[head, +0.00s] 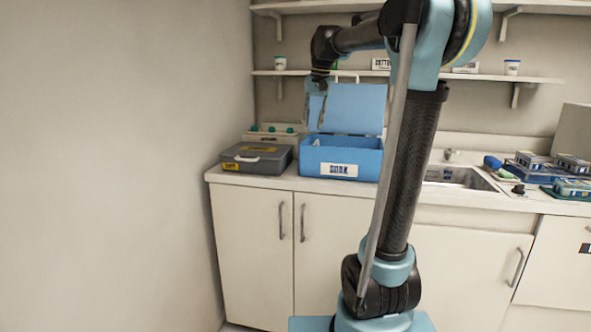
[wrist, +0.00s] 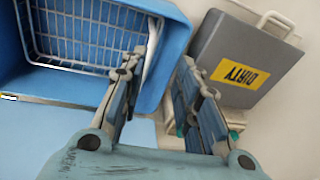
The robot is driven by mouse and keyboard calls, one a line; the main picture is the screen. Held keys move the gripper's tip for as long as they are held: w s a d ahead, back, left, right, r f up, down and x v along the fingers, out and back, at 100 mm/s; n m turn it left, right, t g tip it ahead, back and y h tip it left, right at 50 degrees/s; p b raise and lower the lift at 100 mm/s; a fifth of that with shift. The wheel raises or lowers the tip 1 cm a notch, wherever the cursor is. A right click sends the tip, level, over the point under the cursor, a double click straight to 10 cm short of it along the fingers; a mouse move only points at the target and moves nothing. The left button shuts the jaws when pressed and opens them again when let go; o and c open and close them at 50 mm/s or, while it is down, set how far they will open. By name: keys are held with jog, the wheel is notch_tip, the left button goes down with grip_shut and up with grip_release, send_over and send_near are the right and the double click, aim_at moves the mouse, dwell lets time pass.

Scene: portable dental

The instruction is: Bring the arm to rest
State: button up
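My gripper (wrist: 160,62) shows in the wrist view with its two fingers apart and nothing between them. In the head view my gripper (head: 320,86) is raised in front of the blue bin's open lid, at the far end of my outstretched arm.
The blue bin (head: 312,155) has a white label and an upright lid (head: 352,108); a white wire basket (wrist: 90,35) lies inside. A grey case (head: 258,163) marked DIRTY stands left of it. Shelves (head: 300,73) hang behind. A sink (head: 458,178) and boxes (head: 575,187) are at right.

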jog(key=s+a+f+n+t, duration=0.1)
jog(key=s+a+f+t, duration=0.15)
jog(key=s+f, duration=0.35)
jog(key=s+d+f, duration=0.4)
jog(key=s+f, duration=0.5)
jog(key=s+d+f+g, duration=0.1)
jog(key=s+d+f, duration=0.4)
jog(key=s+f, duration=0.3)
jog(key=s+d+f+n+g+h, duration=0.1)
jog(key=s+d+f, duration=0.3)
jog(key=s+f, duration=0.5)
jog(key=shift+s+d+f, duration=0.15)
jog(key=shift+s+f, duration=0.15)
jog(key=shift+s, duration=0.35)
jog(key=shift+w+f, duration=0.2)
jog(key=shift+w, duration=0.25)
